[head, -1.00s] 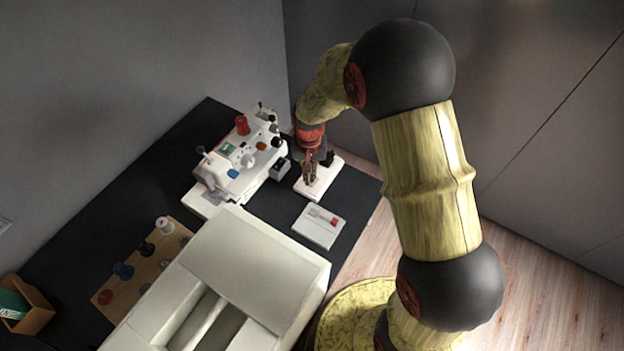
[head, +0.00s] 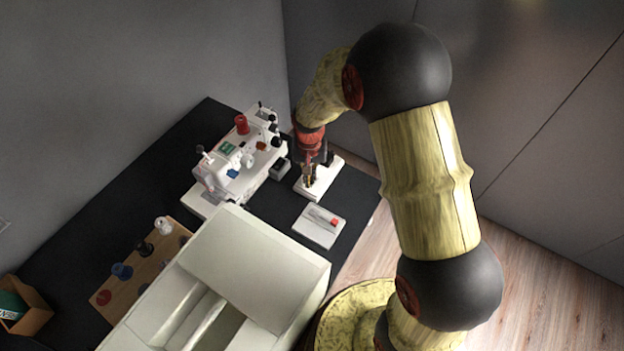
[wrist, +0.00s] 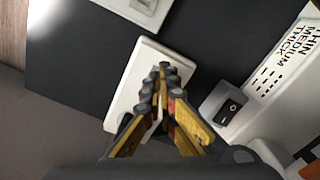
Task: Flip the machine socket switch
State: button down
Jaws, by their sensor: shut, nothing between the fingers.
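My gripper (wrist: 162,95) is shut and empty, with its fingertips over a white block-like unit (wrist: 130,95). This unit also shows in the head view (head: 327,183), on the dark desk right of the sewing machine, with a dark part at its back. My fingers hide much of its top, so I cannot tell whether they touch it or how any switch there stands. A second white plate (head: 312,232) with a red-ended slider or lever (head: 334,222) lies in front of it. A small grey box with a black rocker (wrist: 230,107) sits beside the machine, right of my fingers in the wrist view.
The white sewing machine (head: 238,165) stands left of my gripper. A large pale box-like unit (head: 262,268) fills the front of the desk. A wooden spool board (head: 130,290) and a small wooden box (head: 38,318) are at left. Dark desk surface is bare around the white units.

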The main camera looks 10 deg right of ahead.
jog(key=shift+f, duration=0.25)
jog(key=shift+r, duration=0.1)
jog(key=shift+r+p, duration=2.6)
jog(key=shift+r, duration=0.85)
jog(key=shift+s, duration=0.2)
jog(key=s+d+r+n+t, duration=0.1)
jog(key=s+d+r+t, duration=0.1)
jog(key=s+r, duration=0.9)
jog(key=s+d+r+n+t, duration=0.2)
jog(key=s+r, duration=1)
jog(key=r, duration=0.7)
jog(key=shift+d+t, duration=0.75)
jog(key=shift+t, duration=0.05)
